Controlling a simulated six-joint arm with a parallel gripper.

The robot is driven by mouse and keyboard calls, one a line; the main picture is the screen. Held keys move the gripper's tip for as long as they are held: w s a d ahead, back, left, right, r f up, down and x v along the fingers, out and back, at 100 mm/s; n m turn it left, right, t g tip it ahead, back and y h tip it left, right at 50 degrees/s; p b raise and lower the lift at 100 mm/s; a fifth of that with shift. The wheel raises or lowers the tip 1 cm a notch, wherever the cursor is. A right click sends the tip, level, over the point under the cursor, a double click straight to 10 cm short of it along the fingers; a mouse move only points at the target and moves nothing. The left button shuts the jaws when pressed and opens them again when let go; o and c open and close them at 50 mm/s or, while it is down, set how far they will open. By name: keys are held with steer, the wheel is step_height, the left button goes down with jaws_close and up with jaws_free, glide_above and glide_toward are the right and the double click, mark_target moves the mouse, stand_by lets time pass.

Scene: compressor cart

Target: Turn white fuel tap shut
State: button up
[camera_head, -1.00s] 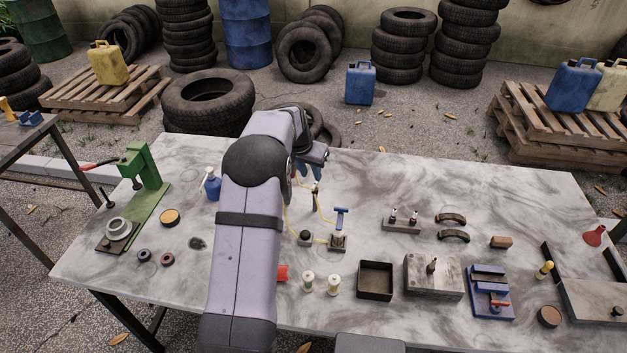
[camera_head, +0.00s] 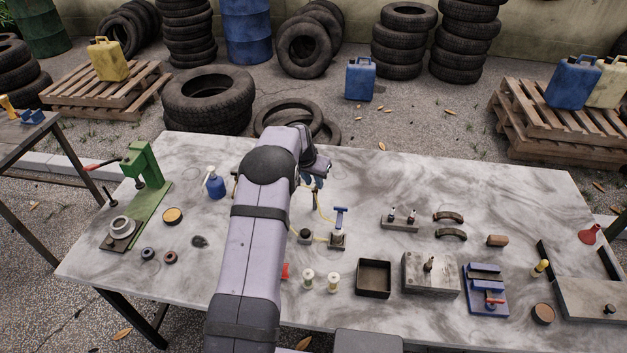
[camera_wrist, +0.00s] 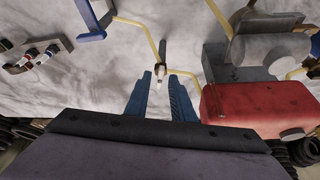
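The white fuel tap (camera_wrist: 160,71) shows in the wrist view as a small white lever on a dark body, in line with a yellow fuel line. My gripper (camera_wrist: 160,79) is open, with its two blue fingers apart. The white lever appears in the gap between the fingertips, with no visible contact. I cannot tell how far beyond the tips it lies. In the head view my gripper (camera_head: 314,182) points down over the back middle of the table, and my arm and gripper hide most of the tap.
A red tank (camera_wrist: 255,108) and a grey engine part stand close right of the fingers in the wrist view. A blue T-handle (camera_head: 341,212) stands upright near the gripper. A two-lever block (camera_head: 400,222) sits further right.

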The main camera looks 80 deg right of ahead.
jaws_close()
steer(key=shift+f+b, duration=0.1)
steer(key=shift+b, duration=0.3)
steer(key=shift+w+d+f+m+g+b, duration=0.15)
steer(key=shift+m+g+b, duration=0.15)
steer(key=shift+m+b, duration=0.75)
steer(key=shift+w+d+r+m+g+y, duration=0.15)
steer(key=shift+m+g+y, duration=0.2)
steer(key=shift+m, duration=0.65)
steer(key=shift+r+m+g+y, duration=0.15)
steer(key=shift+m+g+y, duration=0.15)
steer(key=shift+m, duration=0.75)
steer(key=shift+w+d+r+m+g+y, duration=0.15)
steer(key=shift+m+g+y, duration=0.15)
steer(key=shift+m, duration=0.7)
steer(key=shift+s+p, duration=0.1)
steer(key=shift+p, duration=0.35)
steer(key=shift+a+f+m+p, duration=0.1)
steer(key=shift+m+p, duration=0.3)
steer(key=shift+m, duration=0.1)
